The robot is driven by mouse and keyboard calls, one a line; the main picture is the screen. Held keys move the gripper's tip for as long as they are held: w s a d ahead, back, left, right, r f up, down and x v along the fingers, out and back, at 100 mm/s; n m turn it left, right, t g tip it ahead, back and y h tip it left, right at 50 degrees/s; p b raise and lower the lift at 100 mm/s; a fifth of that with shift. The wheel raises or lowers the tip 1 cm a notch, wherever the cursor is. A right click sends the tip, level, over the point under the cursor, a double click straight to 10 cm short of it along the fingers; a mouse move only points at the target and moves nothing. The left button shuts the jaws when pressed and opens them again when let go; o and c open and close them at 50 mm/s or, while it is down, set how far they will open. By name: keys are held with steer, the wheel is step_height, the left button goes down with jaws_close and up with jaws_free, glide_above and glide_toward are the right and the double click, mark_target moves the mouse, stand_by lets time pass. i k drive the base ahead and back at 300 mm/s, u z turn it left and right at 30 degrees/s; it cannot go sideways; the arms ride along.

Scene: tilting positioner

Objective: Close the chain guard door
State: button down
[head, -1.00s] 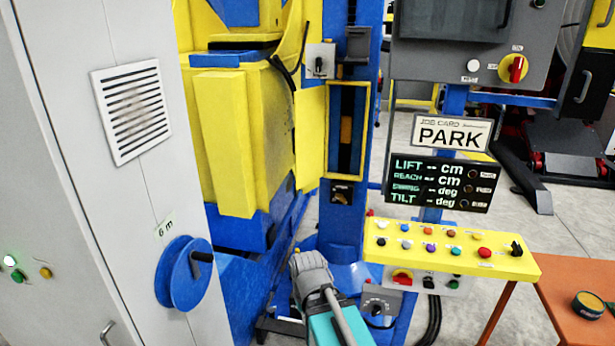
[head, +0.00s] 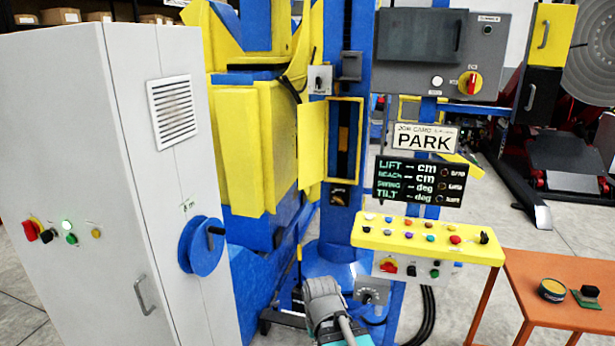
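The chain guard door (head: 312,146) is a flat yellow panel at the left side of a yellow-framed opening (head: 359,140) on the blue column. It stands swung open to the left, and the dark slot inside the frame is exposed. My gripper (head: 321,292) is low in the middle of the head view, in front of the column's foot and well below the door. It is apart from the door in the picture. Its fingertips are hard to make out, so I cannot tell whether it is open or shut.
A grey cabinet (head: 75,160) with a blue hand wheel (head: 201,246) stands at the left. A yellow button console (head: 425,240) is right of the column, below a display (head: 420,181) and PARK card (head: 425,138). An orange table (head: 560,310) is at the lower right.

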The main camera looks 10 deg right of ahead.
mark_target(310, 117)
steer(key=z, duration=0.2)
steer(key=k, duration=0.1)
steer(key=z, duration=0.65)
steer(key=i, duration=1.4)
steer(key=u, duration=0.05)
